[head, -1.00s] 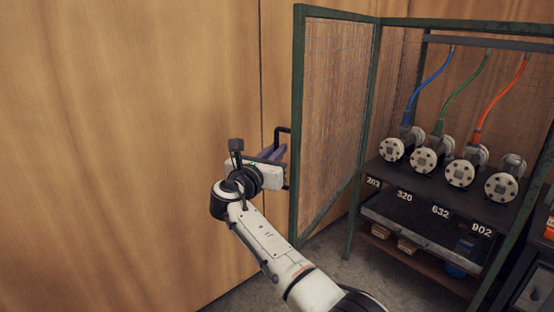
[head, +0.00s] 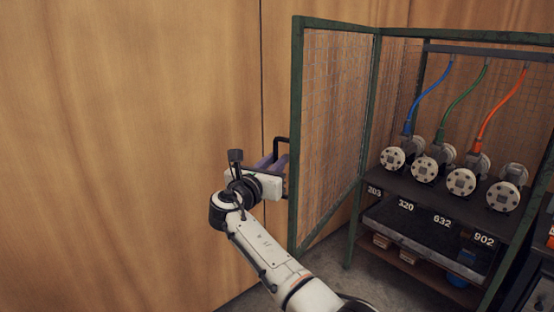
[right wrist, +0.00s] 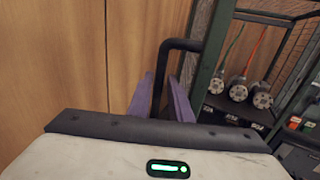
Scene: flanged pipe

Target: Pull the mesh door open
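The mesh door (head: 335,120), a green frame with wire mesh, stands swung wide open at the left of the cabinet in the head view. Its black handle (head: 287,141) sticks out from the door's left edge; it also shows in the right wrist view (right wrist: 164,62). My right gripper (head: 277,162) is at the handle. In the right wrist view its two purple fingers (right wrist: 160,92) lie on either side of the handle's upright bar, with gaps showing, so it looks open around it. The lower handle is hidden. My left gripper is out of view.
The cabinet's shelf (head: 440,192) holds several flanged pipe pieces (head: 461,182) with blue, green and orange hoses. Boxes and a blue item sit low in the cabinet. A wood-panelled wall (head: 120,120) stands close behind the gripper and door. Grey floor (head: 345,275) shows in front.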

